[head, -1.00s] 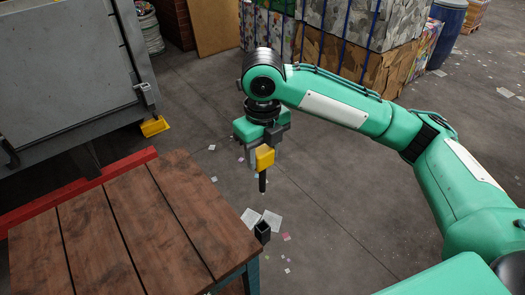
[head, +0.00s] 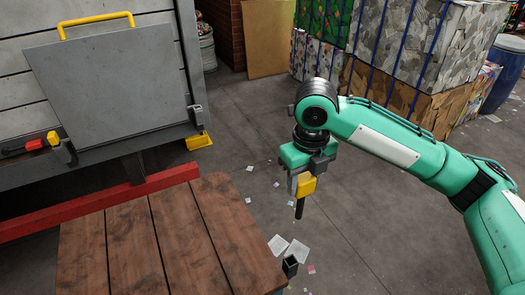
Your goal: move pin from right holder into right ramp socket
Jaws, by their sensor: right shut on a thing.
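My right gripper (head: 301,184) is shut on the pin, which has a yellow block-like head (head: 306,185) and a dark shaft (head: 299,209) that hangs straight down. The pin is in the air above and clear of the right holder (head: 290,266), a small black square tube at the table's right corner. The holder's open top shows dark and empty. The grey ramp (head: 110,85) stands upright at the left with a yellow handle on top. A grey bracket (head: 196,115) at its lower right edge looks like the right ramp socket. My left gripper is out of view.
A brown plank table (head: 150,245) fills the lower left, with a red beam (head: 100,203) behind it. A yellow part (head: 199,141) sits below the bracket. Open floor lies between table and bales (head: 400,60). A red-and-yellow fitting (head: 45,141) is at the ramp's lower left.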

